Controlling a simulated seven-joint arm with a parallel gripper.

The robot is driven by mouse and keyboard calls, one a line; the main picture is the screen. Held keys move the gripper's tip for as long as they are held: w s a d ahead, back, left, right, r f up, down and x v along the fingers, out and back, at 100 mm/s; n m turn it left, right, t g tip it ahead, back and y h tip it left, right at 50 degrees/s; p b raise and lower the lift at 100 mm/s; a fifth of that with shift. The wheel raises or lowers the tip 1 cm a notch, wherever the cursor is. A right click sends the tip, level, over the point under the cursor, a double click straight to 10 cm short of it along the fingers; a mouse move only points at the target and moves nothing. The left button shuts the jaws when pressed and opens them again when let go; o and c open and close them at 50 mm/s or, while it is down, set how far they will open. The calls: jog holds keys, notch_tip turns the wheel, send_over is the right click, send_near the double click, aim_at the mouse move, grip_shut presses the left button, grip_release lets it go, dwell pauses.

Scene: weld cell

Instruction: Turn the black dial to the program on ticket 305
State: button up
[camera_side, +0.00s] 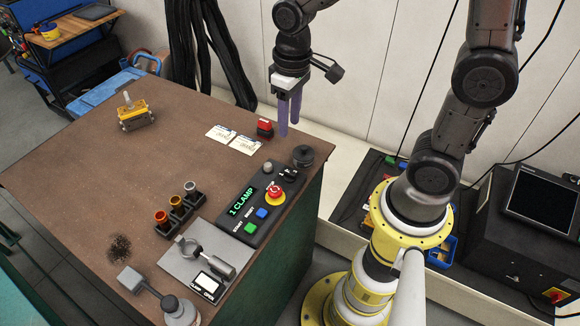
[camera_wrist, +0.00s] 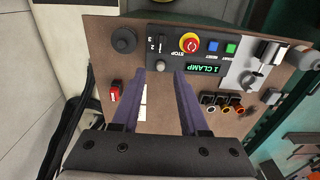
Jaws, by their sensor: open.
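The control panel (camera_side: 256,205) lies near the table's right edge, and its green display (camera_side: 242,201) reads "1 CLAMP". A small black dial (camera_side: 288,173) with white number marks sits at its far end; its pointer setting is too small to read. The dial also shows in the wrist view (camera_wrist: 159,44). Two white tickets (camera_side: 220,132) (camera_side: 245,145) lie behind the panel; their print is unreadable. In the wrist view they are partly hidden by a finger. My gripper (camera_side: 289,126) is open and empty, with purple fingers pointing down, above the table's far right side and apart from the dial.
A grey knob (camera_side: 267,167) and red stop button (camera_side: 274,192) sit beside the dial. A round black piece (camera_side: 303,156) stands at the table corner, and a red block (camera_side: 265,128) near the tickets. A cup rack (camera_side: 180,213) and clamp plate (camera_side: 196,257) stand nearer. The table's middle is clear.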

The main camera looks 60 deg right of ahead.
aim_at(290, 173)
jog(key=shift+g, duration=0.3)
notch_tip(290, 173, down, 15)
jog(key=shift+s+f, duration=0.1)
dwell(0.4)
grip_shut()
